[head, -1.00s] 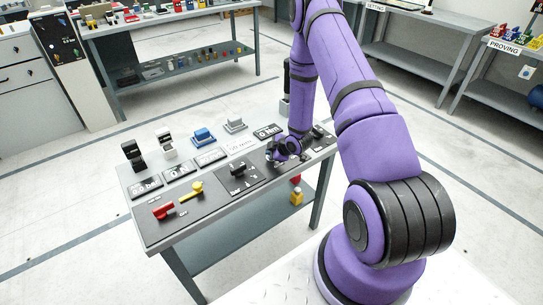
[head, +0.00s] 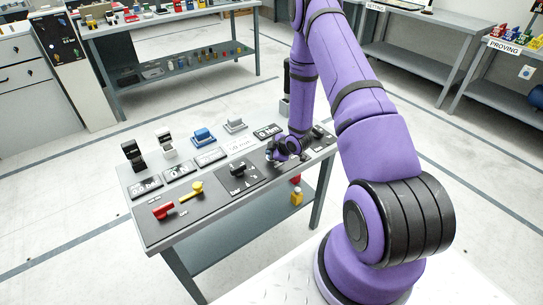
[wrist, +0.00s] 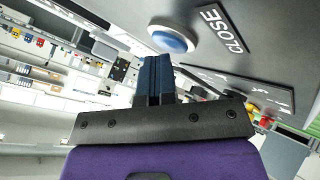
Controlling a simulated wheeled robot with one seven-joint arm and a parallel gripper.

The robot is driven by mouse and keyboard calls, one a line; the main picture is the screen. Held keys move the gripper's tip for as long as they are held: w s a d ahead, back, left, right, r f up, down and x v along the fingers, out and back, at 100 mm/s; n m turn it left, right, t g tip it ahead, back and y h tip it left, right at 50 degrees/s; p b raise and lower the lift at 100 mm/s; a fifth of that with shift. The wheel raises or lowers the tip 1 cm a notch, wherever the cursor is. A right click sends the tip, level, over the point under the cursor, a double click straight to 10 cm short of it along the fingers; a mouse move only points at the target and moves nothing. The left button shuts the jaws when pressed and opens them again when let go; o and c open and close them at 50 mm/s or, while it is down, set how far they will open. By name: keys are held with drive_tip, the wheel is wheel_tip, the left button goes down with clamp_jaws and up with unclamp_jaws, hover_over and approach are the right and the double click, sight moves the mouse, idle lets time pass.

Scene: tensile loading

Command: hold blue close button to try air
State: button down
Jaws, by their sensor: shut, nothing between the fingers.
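The blue close button (wrist: 172,38) shows in the wrist view, a blue cap in a pale round ring on the dark panel. A plate reading CLOSE (wrist: 222,28) is beside it. My gripper (wrist: 156,62) has its fingers together with nothing between them. Its tips are just below the button in the picture; I cannot tell whether they touch it. In the head view my gripper (head: 280,160) is low over the right part of the control bench, and the arm and wrist hide the button.
The control bench (head: 178,238) carries a red handle (head: 162,211), a yellow lever (head: 192,190), a black knob (head: 238,169) and several display plates. Blue (head: 203,137) and grey (head: 235,125) blocks stand along its back.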

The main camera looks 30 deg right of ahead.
drive_tip(key=shift+r, duration=0.9)
drive_tip(key=shift+r, duration=2.5)
